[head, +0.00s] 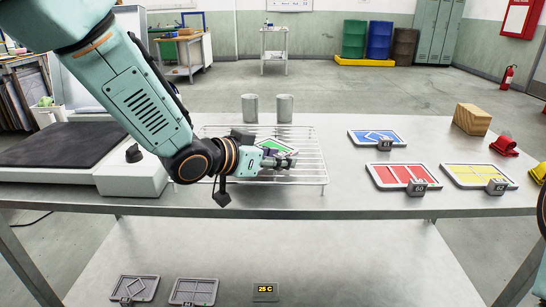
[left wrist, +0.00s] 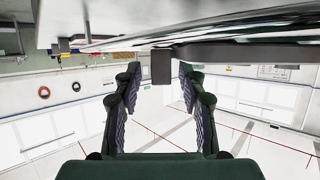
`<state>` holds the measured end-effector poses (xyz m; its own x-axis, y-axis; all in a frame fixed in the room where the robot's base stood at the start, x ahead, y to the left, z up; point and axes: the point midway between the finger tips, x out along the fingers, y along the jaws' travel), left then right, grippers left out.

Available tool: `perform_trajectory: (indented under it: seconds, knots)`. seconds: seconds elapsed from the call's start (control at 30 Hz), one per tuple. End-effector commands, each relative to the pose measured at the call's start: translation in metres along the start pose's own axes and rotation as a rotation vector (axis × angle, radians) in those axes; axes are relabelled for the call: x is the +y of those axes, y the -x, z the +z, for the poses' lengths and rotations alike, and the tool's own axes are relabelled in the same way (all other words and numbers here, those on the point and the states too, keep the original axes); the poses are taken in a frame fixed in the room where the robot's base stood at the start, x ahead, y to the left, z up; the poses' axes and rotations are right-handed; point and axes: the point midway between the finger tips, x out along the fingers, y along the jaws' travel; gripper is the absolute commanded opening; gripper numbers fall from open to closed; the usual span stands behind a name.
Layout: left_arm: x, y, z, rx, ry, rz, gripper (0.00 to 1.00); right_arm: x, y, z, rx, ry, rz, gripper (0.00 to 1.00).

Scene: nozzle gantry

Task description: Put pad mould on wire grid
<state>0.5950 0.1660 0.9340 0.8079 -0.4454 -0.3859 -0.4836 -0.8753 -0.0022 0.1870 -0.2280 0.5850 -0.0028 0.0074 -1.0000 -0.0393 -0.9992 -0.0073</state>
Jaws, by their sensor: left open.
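A wire grid (head: 312,170) stands on the steel table, left of its middle. A mould with a green filling and pale rim (head: 272,144) is at the grid, partly hidden behind my left gripper (head: 290,160). It appears to lie on the wires. My left gripper is open, low over the grid beside the green mould. In the left wrist view the two fingers (left wrist: 161,90) are spread, with a dark grey block (left wrist: 161,67), perhaps the mould's tab, between their tips. I cannot tell whether they touch it. My right gripper is not in view.
Blue (head: 376,137), red (head: 398,177) and yellow (head: 478,175) moulds with numbered tags lie right of the grid. Two grey cylinders (head: 284,107) stand behind the grid. A dark-topped machine (head: 62,146) is at left, a wooden block (head: 472,119) at right. Grey moulds (head: 194,291) lie low in front.

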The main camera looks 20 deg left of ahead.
Motion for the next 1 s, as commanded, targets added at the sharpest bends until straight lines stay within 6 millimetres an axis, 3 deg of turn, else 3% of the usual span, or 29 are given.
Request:
perform_trajectory:
  seconds: [0.17,0.5,1.0]
  knots:
    - [-0.001,0.014,-0.002,0.002,0.005,-0.002,0.41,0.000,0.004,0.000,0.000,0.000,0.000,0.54]
    - [0.000,0.061,-0.002,0.004,0.007,0.001,0.41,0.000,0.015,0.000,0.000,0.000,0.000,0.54]
    - [-0.004,0.105,-0.002,0.004,0.008,-0.013,0.41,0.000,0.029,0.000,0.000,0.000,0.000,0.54]
